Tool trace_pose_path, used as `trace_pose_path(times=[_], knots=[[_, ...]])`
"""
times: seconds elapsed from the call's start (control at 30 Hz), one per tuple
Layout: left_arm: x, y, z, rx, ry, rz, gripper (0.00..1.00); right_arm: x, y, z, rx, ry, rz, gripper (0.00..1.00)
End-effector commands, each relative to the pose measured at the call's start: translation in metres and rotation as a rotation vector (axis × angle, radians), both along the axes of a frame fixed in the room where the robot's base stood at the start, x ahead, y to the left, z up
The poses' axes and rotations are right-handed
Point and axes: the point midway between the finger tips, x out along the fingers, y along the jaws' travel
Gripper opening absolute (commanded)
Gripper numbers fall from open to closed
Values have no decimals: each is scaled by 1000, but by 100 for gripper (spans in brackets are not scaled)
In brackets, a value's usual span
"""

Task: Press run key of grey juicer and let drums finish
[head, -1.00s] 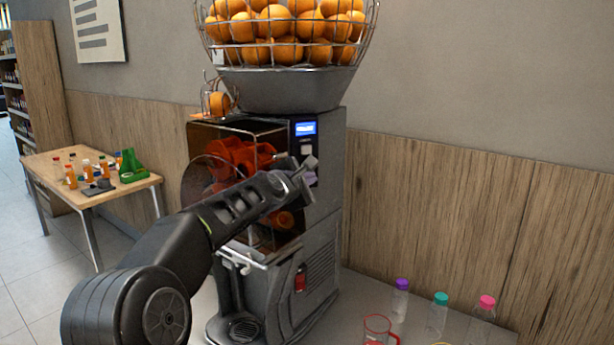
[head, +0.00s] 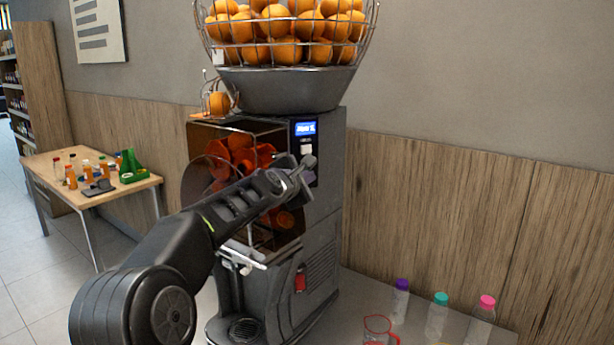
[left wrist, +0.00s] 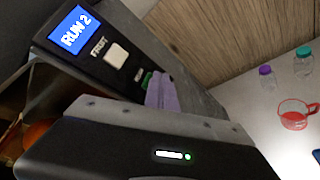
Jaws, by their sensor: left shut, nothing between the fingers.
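The grey juicer (head: 318,235) stands on the counter, with red-orange drums (head: 238,158) behind its clear front cover. Its lit blue screen (head: 305,128) reads "RUN 2" in the left wrist view (left wrist: 75,30). Below the screen is a white key (left wrist: 116,55) labelled FRUIT. The green run key (left wrist: 147,79) lies lower on the panel, partly hidden by my fingertips. My left gripper (head: 305,170) is shut and empty at the panel. Its lavender fingertips (left wrist: 163,94) are at the green key; I cannot tell whether they touch it. My right gripper is not in view.
A wire basket of oranges (head: 285,30) tops the juicer. Capped bottles (head: 437,318) and a red-rimmed jug (head: 378,332) stand on the counter at right. A wooden side table (head: 130,192) holds juice bottles and a green holder (head: 130,168) at left.

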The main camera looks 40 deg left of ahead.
Motion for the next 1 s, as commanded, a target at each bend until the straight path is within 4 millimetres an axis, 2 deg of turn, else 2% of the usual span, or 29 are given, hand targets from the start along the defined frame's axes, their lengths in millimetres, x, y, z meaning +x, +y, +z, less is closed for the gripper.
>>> trace_pose_path(times=[0.3,0.7,1.0], knots=[[-1,0,0,0,0,2,0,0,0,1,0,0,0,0],[-9,-14,1,1,-1,2,0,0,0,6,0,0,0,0],[-9,-15,0,0,0,1,0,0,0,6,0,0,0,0]])
